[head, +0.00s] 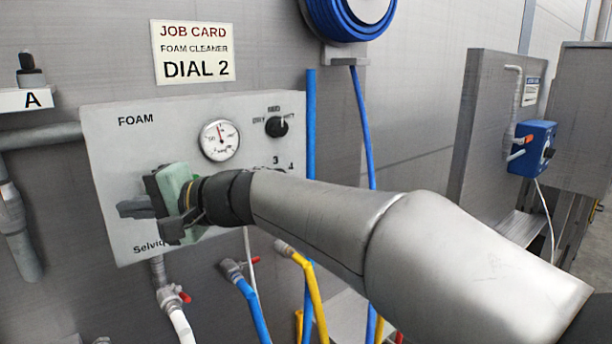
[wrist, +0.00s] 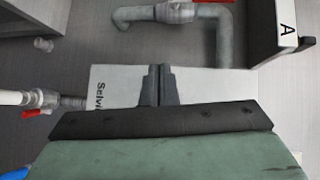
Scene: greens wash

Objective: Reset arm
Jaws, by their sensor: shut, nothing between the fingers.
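My gripper (head: 128,207) is in front of the lower left part of the white foam panel (head: 105,130) in the head view. Its dark fingers are shut and empty, pointing left across the panel. In the wrist view the gripper (wrist: 158,78) shows its two fingers together over the panel (wrist: 110,78), with part of the "Selvi..." lettering beside them. Whether the fingers touch the panel I cannot tell. My arm and green gripper body hide part of the panel's lower face, including most of the numbered dial area.
The panel bears a gauge (head: 220,140) and a selector knob (head: 276,127). A job card (head: 193,52) reading "DIAL 2" hangs above. A blue hose reel (head: 345,15), red-handled valves (head: 172,297) and a yellow hose (head: 312,290) are nearby. A grey pipe (head: 45,136) runs left.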

